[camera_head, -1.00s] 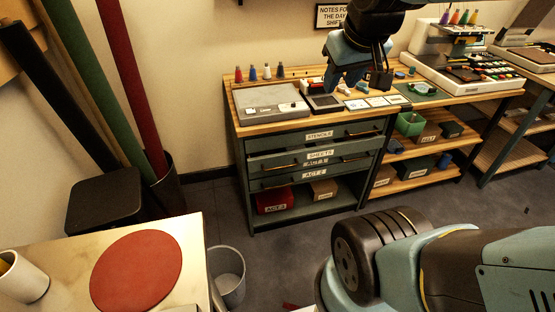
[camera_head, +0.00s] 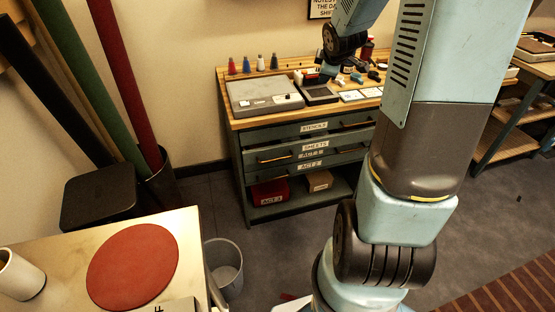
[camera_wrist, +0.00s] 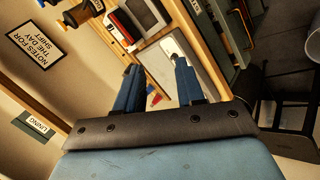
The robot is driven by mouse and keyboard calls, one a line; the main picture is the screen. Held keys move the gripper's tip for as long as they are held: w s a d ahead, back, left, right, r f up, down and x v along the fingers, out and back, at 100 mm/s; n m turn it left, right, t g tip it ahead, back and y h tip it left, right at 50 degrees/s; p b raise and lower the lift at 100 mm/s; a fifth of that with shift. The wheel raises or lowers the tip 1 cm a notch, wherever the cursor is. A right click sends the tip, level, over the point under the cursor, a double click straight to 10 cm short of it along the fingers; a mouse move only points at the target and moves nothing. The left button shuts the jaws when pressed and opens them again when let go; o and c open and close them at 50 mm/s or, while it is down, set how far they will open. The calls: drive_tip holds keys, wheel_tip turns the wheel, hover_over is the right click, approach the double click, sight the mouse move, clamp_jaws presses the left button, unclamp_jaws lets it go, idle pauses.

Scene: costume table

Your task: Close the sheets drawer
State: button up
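The sheets drawer (camera_head: 345,143) is in the blue-green cabinet under the wooden worktop in the head view. It lies below the stencils drawer (camera_head: 350,126). Its front seems to jut out somewhat, but how far I cannot tell. My arm hides the cabinet's right side. My gripper (camera_wrist: 155,63) shows in the wrist view with its two blue fingers apart and nothing visibly held between them. In the head view it hangs over the worktop, above and behind the drawer fronts, not touching the drawer.
A grey flat case (camera_head: 265,93) and several small spools and tools stand on the worktop. An open shelf below holds a red box (camera_head: 270,191). A grey bin (camera_head: 223,267) and a table with a red disc (camera_head: 133,265) stand at front left. Floor before the cabinet is clear.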

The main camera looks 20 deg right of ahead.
drive_tip(key=w+d+f+n+y, duration=0.1)
drive_tip(key=w+f+n+y, duration=0.25)
drive_tip(key=f, duration=0.85)
drive_tip(key=w+d+f+n+y, duration=0.2)
drive_tip(key=f+n, duration=0.3)
drive_tip(key=f, duration=0.6)
drive_tip(key=s+a+f+n+t+y, duration=0.2)
drive_tip(key=s+a+f+n+y, duration=0.15)
drive_tip(key=f, duration=0.45)
drive_tip(key=s+a+f+n+t+y, duration=0.1)
drive_tip(key=s+a+f+n+y, duration=0.15)
drive_tip(key=s+f+y, duration=0.4)
drive_tip(key=w+a+f+m+h, duration=0.1)
drive_tip(key=w+a+f, duration=0.2)
drive_tip(key=w+a, duration=0.6)
drive_tip(key=shift+w+a+f+h, duration=0.15)
drive_tip(key=shift+w+f+h, duration=0.2)
drive_tip(key=shift+w, duration=0.6)
clamp_jaws()
